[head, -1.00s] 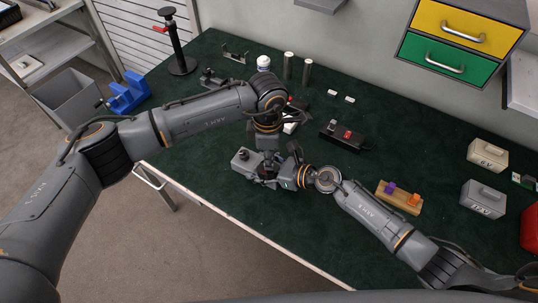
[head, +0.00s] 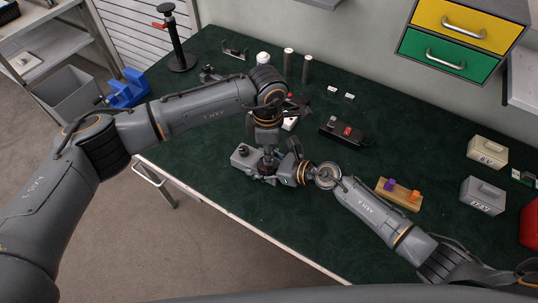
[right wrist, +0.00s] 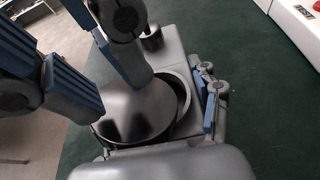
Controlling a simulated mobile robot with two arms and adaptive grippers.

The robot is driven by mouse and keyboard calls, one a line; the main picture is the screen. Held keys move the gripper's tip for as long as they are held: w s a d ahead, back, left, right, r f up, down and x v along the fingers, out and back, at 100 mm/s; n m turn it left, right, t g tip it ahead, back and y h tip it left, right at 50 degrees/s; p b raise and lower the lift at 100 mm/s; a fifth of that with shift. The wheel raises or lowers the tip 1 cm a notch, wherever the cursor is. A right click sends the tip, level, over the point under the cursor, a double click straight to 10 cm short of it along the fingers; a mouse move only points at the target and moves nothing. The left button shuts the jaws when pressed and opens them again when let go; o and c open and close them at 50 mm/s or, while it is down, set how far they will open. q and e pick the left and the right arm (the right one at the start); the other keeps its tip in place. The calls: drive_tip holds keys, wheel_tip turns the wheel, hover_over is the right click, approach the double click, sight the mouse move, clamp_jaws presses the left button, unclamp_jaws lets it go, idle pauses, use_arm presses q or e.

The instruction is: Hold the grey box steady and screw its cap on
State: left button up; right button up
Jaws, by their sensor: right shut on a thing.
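The grey box (head: 243,157) is near the front edge of the green table, in front of my left arm. My right gripper (head: 277,173) is shut on it from the right; a blue-padded finger lies along its side in the right wrist view. My left gripper (head: 268,162) points down over the box. In the right wrist view a dark round cap (right wrist: 138,108) lies over the round opening (right wrist: 183,90), beneath the left gripper's fingers (right wrist: 108,90). Whether those fingers grip the cap, and whether it is seated, is unclear. A small dark knob (right wrist: 151,38) stands on the box's far end.
Two lidded boxes (head: 482,196) stand further right. A black device with a red switch (head: 341,130) and two cylinders (head: 288,63) are behind. The table's front edge is close.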

use_arm(q)
drive_tip(key=shift+r, duration=0.95)
use_arm(e)
drive_tip(key=o, duration=1.8)
drive_tip(key=shift+c, duration=0.2)
drive_tip(key=shift+s, duration=0.1)
drive_tip(key=v, duration=1.2)
